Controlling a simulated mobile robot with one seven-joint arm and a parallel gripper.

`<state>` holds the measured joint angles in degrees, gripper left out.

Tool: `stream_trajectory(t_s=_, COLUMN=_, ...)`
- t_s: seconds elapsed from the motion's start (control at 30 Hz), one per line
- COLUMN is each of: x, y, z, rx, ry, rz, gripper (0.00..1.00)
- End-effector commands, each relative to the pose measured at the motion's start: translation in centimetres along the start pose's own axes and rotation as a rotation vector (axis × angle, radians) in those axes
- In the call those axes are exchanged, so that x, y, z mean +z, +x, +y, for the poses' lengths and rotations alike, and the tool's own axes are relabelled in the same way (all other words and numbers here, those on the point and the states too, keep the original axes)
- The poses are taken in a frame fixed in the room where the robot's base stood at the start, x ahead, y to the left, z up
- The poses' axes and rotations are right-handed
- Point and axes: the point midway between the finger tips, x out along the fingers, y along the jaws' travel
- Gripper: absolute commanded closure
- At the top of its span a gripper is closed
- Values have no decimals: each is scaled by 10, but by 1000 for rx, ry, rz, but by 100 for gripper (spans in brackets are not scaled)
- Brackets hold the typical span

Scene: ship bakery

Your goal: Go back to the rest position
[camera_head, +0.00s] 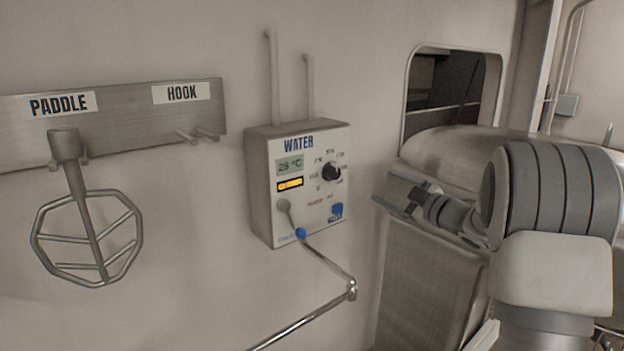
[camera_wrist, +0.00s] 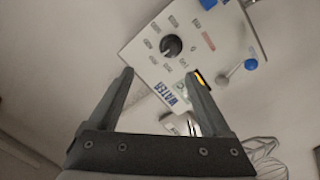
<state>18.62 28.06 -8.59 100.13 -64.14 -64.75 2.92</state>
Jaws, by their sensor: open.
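My gripper (camera_head: 384,204) is at the right of the head view, to the right of the water control box (camera_head: 258,190), with a visible gap between them in the picture. In the wrist view my gripper (camera_wrist: 159,73) has its two fingers spread, with nothing held between them. The box (camera_wrist: 140,50) lies ahead of the fingers and looks rotated. It carries a black knob (camera_head: 331,171), also seen in the wrist view (camera_wrist: 172,46), a display reading about 28 °C, a lit yellow bar, a blue-tipped lever (camera_head: 300,233) and a blue part at lower right.
A metal pipe (camera_head: 327,264) runs from below the box. A rail (camera_head: 125,101) labelled PADDLE and HOOK is on the wall at left, with a wire paddle (camera_head: 87,238) hanging under PADDLE. A wall opening (camera_head: 450,85) and a large rounded surface (camera_head: 450,142) are behind my arm.

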Motion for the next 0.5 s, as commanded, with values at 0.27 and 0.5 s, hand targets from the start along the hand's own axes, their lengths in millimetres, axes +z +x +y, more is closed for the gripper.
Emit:
stream_trajectory(t_s=0.27, x=-46, y=-28, z=40, rx=212, ry=92, rz=-269, gripper=18)
stream_trajectory(t_s=0.5, x=-74, y=-83, z=31, rx=328, ry=264, rz=-509, gripper=18)
